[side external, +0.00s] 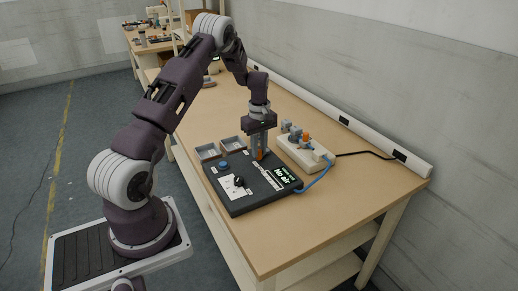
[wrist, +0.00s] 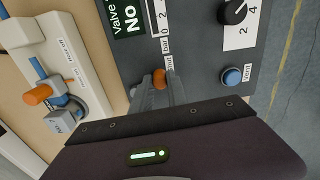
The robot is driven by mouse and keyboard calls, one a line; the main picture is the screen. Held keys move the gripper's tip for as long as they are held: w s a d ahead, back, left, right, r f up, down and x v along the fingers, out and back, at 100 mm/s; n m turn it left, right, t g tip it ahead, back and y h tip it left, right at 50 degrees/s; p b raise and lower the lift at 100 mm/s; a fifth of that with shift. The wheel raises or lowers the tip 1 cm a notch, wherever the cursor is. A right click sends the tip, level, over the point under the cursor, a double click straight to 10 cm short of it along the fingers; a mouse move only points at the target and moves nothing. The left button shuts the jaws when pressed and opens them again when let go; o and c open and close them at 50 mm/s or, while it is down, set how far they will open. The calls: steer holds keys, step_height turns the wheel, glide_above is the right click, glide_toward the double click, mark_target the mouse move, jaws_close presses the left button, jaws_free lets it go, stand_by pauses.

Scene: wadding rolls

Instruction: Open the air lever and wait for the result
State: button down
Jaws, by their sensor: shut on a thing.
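A dark control panel (side external: 232,204) lies on the table, with an orange-tipped lever (wrist: 160,77) at its edge beside a label that seems to read "shut". My gripper (side external: 259,154) points down over the panel and is shut on this lever; the fingers (wrist: 162,90) hide most of it. The panel's display (side external: 283,175) shows "No air" in large letters; its smaller top line is hard to read. A black knob (wrist: 233,11) and a blue vent button (wrist: 232,76) are on the panel. A white scale marked "bar" (wrist: 158,18) is next to the display.
A white block (side external: 306,154) with grey fittings and another orange handle (wrist: 38,95) stands just behind the panel. A blue hose (side external: 319,177) and a black cable (side external: 366,153) run from it. Two small grey trays (side external: 207,152) sit left. The table's front right is clear.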

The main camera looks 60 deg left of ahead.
steer(key=a+m, duration=0.1)
steer(key=m, duration=0.2)
steer(key=a+m, duration=0.1)
steer(key=m, duration=0.1)
steer(key=shift+s+a, duration=0.3)
steer(key=shift+s, duration=0.1)
steer(key=m, duration=0.2)
steer(key=a+m, duration=0.1)
steer(key=shift+w+a+m, duration=0.1)
steer(key=shift+a+m, duration=0.2)
steer(key=shift+m, duration=0.1)
steer(key=shift+w+a+m, duration=0.15)
steer(key=shift+a+m, duration=0.15)
steer(key=shift+m, duration=0.45)
steer(key=shift+w+a+m, duration=0.1)
steer(key=shift+a+m, duration=0.2)
steer(key=shift+m, duration=0.45)
steer(key=shift+w+a+r, duration=0.1)
steer(key=c, duration=1.3)
jaws_free()
step_height(320, 180, up, 7)
